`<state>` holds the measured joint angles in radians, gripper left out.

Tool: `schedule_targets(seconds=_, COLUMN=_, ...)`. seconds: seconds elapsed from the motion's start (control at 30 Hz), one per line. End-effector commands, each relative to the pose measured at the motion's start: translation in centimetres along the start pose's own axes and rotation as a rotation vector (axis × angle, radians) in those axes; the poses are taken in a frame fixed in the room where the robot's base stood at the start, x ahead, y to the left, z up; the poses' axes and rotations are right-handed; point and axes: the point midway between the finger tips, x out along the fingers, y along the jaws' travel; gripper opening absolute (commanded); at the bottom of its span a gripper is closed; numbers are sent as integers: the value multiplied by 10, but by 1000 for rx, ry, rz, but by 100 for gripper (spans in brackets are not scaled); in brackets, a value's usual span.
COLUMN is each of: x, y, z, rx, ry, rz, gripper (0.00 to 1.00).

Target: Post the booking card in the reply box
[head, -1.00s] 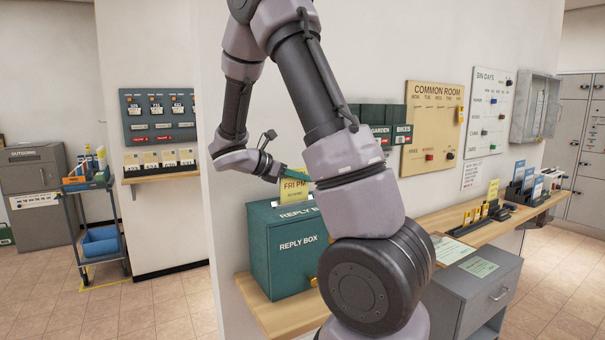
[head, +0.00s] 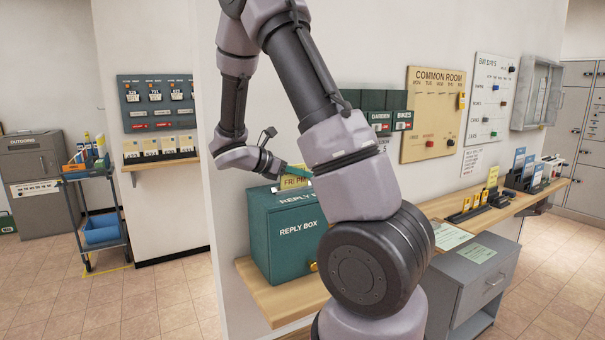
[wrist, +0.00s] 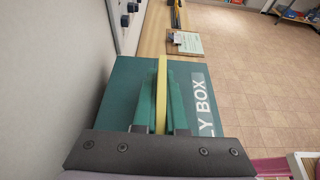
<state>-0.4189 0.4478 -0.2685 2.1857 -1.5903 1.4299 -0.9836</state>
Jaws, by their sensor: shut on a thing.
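The reply box (head: 288,240) is a dark green box with white lettering on its front and top. It stands on a wooden shelf. The yellow booking card (head: 293,181), marked "FRI PM", is upright over the top of the box, and its lower part is out of sight at the box's top. My gripper (head: 299,172) is shut on the card's upper part, just above the box. In the wrist view the card (wrist: 161,95) shows edge-on between the green fingers, with the box top (wrist: 118,95) below. The slot is hidden, so I cannot tell how deep the card sits.
The wooden shelf (head: 262,294) runs under the box and on to the right, with a card rack (head: 478,210) and leaflet holders. A grey drawer cabinet (head: 470,285) stands below. The wall with boards is close behind. Floor on the left is clear up to a trolley (head: 97,210).

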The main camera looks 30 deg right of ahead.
Motion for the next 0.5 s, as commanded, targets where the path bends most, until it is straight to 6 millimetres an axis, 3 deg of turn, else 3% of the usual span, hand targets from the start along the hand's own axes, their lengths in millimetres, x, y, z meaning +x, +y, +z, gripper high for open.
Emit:
schedule_targets(seconds=0.13, x=0, y=0, z=0, rx=0, ry=0, rz=0, gripper=0)
schedule_targets(seconds=0.2, x=0, y=0, z=0, rx=0, ry=0, rz=0, gripper=36)
schedule_targets(seconds=0.23, x=0, y=0, z=0, rx=0, ry=0, rz=0, gripper=44)
schedule_targets(seconds=0.5, x=0, y=0, z=0, rx=0, ry=0, rz=0, gripper=44)
